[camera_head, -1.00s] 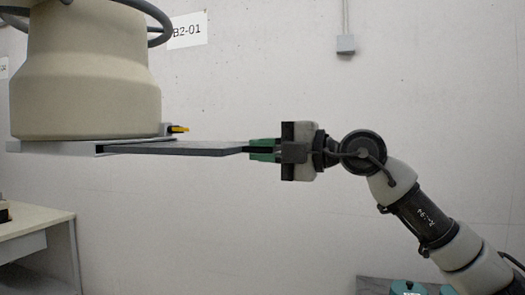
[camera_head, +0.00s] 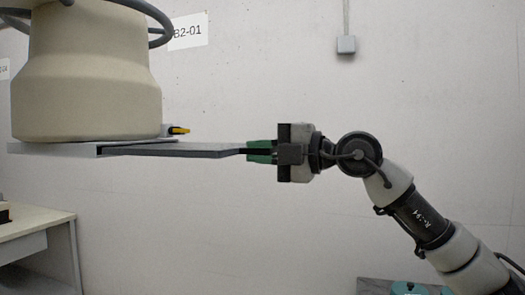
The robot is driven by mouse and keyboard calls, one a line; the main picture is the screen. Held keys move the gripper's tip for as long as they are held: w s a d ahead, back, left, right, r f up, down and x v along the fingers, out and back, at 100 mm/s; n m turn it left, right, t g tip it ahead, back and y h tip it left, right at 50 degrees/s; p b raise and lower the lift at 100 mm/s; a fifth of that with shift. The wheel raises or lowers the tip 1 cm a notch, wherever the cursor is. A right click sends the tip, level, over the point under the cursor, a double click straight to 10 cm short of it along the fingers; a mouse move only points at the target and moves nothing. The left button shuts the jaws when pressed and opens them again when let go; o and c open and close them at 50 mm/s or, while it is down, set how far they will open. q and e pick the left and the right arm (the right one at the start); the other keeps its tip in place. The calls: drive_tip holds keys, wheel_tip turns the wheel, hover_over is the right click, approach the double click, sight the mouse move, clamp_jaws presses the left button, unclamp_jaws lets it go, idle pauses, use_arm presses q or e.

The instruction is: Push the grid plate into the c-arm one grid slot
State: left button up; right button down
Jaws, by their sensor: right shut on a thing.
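The c-arm one housing (camera_head: 88,75) is a large beige cylinder at the upper left. Under it is a pale flat frame with the grid slot (camera_head: 55,149), open towards the right. The dark grey grid plate (camera_head: 185,149) lies about level, with its left end in the slot and a long part sticking out to the right. My right gripper (camera_head: 262,151), with green fingers, is shut on the plate's right end. The plate's far end inside the slot is hidden. My left gripper is not in view.
A small yellow-and-black part (camera_head: 179,130) sticks out just above the slot frame. A pale table (camera_head: 35,220) stands at the lower left. A teal and grey object (camera_head: 408,287) shows at the bottom right. The space below the plate is clear.

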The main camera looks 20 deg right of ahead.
sight(193, 148)
drive_tip(key=shift+p+x, duration=2.1)
drive_tip(key=shift+x, duration=4.6)
drive_tip(key=shift+s+p+x, duration=0.25)
drive_tip(key=shift+p+x, duration=0.4)
drive_tip(key=shift+x, duration=0.8)
drive_tip(key=shift+p+x, duration=1.05)
drive_tip(key=shift+x, duration=0.85)
